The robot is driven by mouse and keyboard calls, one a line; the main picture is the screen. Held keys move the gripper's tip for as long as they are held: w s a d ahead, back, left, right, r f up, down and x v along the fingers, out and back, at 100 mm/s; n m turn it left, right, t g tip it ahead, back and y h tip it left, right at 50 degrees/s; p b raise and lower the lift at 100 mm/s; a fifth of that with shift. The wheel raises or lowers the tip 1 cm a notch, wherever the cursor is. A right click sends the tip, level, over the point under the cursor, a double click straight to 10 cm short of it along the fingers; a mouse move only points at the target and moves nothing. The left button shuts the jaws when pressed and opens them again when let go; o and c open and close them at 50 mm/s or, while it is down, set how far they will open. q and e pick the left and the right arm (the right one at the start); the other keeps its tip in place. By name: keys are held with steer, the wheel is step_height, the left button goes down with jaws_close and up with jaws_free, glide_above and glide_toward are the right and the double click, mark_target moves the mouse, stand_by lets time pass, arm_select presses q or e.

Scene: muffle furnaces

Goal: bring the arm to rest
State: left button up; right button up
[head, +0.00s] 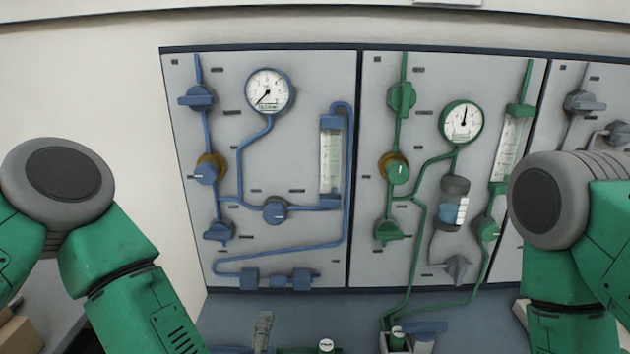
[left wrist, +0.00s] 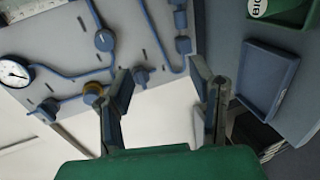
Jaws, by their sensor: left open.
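My left gripper (left wrist: 163,95) is open in the left wrist view, its two dark fingers spread wide with nothing between them. Part of what looks like the same gripper (head: 262,330) shows at the bottom of the head view, in front of the blue-piped panel and apart from it. My left arm (head: 120,280) comes in bent from the left. My right arm (head: 565,290) is bent at the right edge, and its gripper is out of the picture.
A panel with blue pipes (head: 290,225) and a panel with green pipes (head: 375,260) stand ahead, with gauges, valves and flow tubes. The left wrist view shows a blue tray (left wrist: 244,92) and a green bin (left wrist: 296,17) on the right. Brown boxes (head: 18,335) are at lower left.

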arm_select(q)
steer(key=s+a+f+m+g+h+b, duration=0.1)
steer(key=s+a+f+m+g+b, duration=0.2)
steer(key=f, duration=0.4)
steer(key=s+a+f+m+g+b, duration=0.1)
steer(key=s+a+f+m+g, duration=0.1)
steer(key=s+f+m, duration=0.45)
steer(key=s+a+f+m+g+h+b, duration=0.1)
steer(key=a+f+m+g+b, duration=0.15)
steer(key=f, duration=0.65)
steer(key=s+a+f+m+g+y+b, duration=0.1)
steer(key=s+a+f+m+g, duration=0.2)
steer(key=s+a, duration=0.3)
steer(key=s+a+f+m+g+y+b, duration=0.1)
steer(key=s+a+f+m+g+b, duration=0.1)
steer(key=s+a, duration=0.4)
step_height(320, 180, down, 3)
steer(key=shift+s+a+r+m+g+b, duration=0.15)
steer(key=shift+s+a+m+g+b, duration=0.2)
steer(key=shift+m+g, duration=0.55)
